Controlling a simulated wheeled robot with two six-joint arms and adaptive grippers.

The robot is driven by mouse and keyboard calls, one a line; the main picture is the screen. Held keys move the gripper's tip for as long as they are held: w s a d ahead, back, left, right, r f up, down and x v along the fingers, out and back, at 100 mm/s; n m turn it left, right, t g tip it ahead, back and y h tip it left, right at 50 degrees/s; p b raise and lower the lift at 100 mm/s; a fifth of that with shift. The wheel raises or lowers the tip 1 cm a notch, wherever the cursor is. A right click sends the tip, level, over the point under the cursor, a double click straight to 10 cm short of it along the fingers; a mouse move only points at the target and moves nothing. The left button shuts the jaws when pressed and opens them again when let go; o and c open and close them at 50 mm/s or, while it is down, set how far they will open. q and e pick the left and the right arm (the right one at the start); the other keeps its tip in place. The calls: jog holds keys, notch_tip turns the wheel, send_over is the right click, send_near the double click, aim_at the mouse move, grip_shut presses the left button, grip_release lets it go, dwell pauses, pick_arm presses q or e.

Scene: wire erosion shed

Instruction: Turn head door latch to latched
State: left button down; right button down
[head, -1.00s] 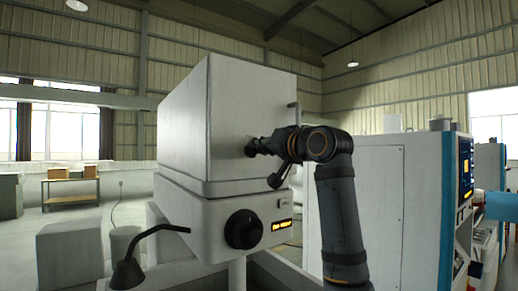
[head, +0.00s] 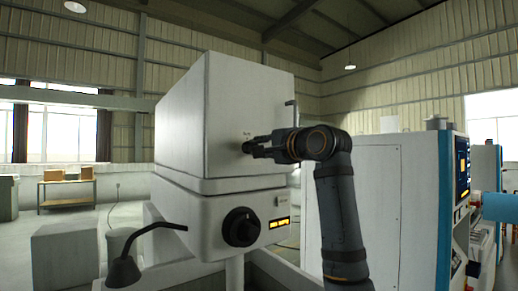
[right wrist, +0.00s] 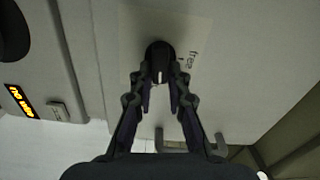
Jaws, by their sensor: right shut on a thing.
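The head door latch is a small dark round knob (right wrist: 160,58) with a pale mark, on the front of the white machine head (head: 225,115). The word "free" is printed beside it in the right wrist view. My right gripper (right wrist: 160,80) is shut on the knob, its two fingers on either side of it. In the head view my right gripper (head: 254,148) reaches the head's front face from the right and mostly hides the knob. My left gripper is not in view.
Below the head are a large black dial (head: 241,227) and a lit orange display (head: 279,223). A bar handle (head: 291,112) stands at the head's right edge. A dark gooseneck lamp (head: 124,268) is at lower left. A white cabinet (head: 375,205) stands right of my arm.

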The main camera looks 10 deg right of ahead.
jog(key=shift+f+m, duration=0.1)
jog(key=shift+m, duration=0.8)
jog(key=c, duration=1.3)
grip_release()
jog(key=shift+w, duration=0.1)
jog(key=v, duration=1.2)
jog(key=shift+f, duration=0.1)
